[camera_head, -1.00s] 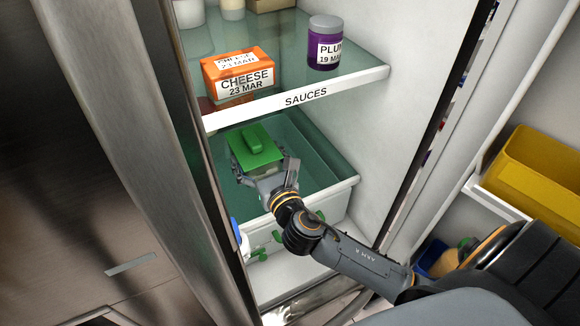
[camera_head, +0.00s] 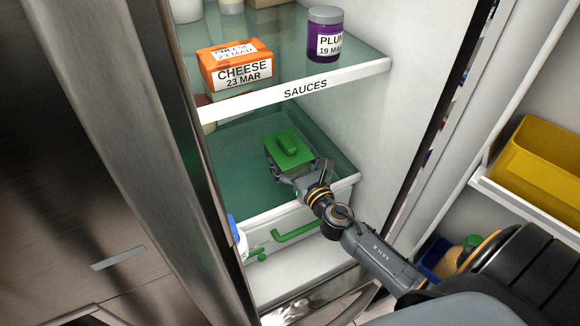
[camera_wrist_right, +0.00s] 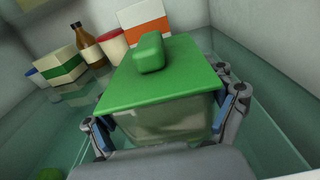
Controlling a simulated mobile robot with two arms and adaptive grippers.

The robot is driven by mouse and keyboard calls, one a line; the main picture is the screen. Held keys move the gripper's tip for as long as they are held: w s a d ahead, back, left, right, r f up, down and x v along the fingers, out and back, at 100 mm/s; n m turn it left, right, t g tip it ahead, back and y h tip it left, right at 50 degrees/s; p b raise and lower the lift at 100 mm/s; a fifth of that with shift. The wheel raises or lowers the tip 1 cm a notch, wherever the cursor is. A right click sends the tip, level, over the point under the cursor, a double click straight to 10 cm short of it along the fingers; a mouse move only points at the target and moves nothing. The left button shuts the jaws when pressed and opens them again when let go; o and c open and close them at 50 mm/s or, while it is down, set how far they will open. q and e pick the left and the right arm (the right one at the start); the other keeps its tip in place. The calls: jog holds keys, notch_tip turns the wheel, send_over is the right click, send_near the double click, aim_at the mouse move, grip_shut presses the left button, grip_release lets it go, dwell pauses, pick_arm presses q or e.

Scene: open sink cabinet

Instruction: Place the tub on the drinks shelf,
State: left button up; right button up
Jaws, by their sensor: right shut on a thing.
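The tub (camera_head: 287,150) has a flat green lid with a raised handle; its clear body shows in the wrist view (camera_wrist_right: 165,118). My right gripper (camera_head: 303,176) is shut on the tub's body, with one finger on each side, as the wrist view (camera_wrist_right: 165,125) shows. The tub is level or nearly so, below the shelf labelled SAUCES (camera_head: 305,88) and over the greenish drawer area (camera_head: 232,165). I cannot tell whether it touches anything beneath. No drinks label is readable. My left gripper is not in view.
An orange cheese box (camera_head: 235,66) and a purple plum jar (camera_head: 324,38) stand on the sauces shelf. In the wrist view, a brown bottle (camera_wrist_right: 88,48), a carton (camera_wrist_right: 62,68) and a red-and-white container (camera_wrist_right: 113,45) stand behind the tub. A yellow bin (camera_head: 540,170) is at right.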

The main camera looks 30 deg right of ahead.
jog(key=shift+a+f+b, duration=0.1)
jog(key=shift+f+b, duration=0.3)
jog(key=shift+f, duration=0.8)
jog(key=shift+f, duration=0.15)
jog(key=o, duration=1.1)
jog(key=shift+c, duration=0.2)
